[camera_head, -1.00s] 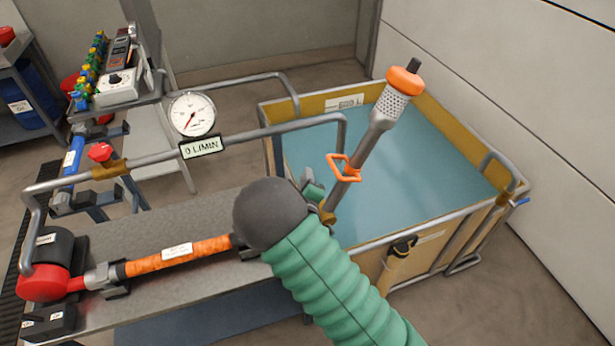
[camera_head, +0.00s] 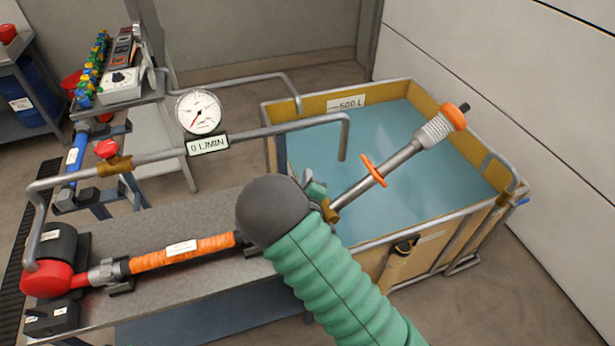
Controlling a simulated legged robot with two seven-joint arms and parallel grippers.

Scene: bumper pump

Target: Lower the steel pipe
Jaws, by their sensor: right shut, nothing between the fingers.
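The steel pipe (camera_head: 402,157) slants up and to the right from a brass joint (camera_head: 331,212) at the tank's near edge. It has a perforated strainer with an orange band (camera_head: 454,117) at its far end and an orange loop handle (camera_head: 373,171) partway along. The strainer is over the blue water. My right arm comes in from the bottom right, and its dark rounded wrist hides the bench end and the pipe's near end. A small part of my right gripper (camera_head: 314,187) shows beyond the wrist, shut and empty beside the pipe's lower end. My left gripper is out of view.
The water tank (camera_head: 345,103) has an ochre rim marked 500 L. An orange hose (camera_head: 182,249) and red pump (camera_head: 47,279) lie on the bench.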

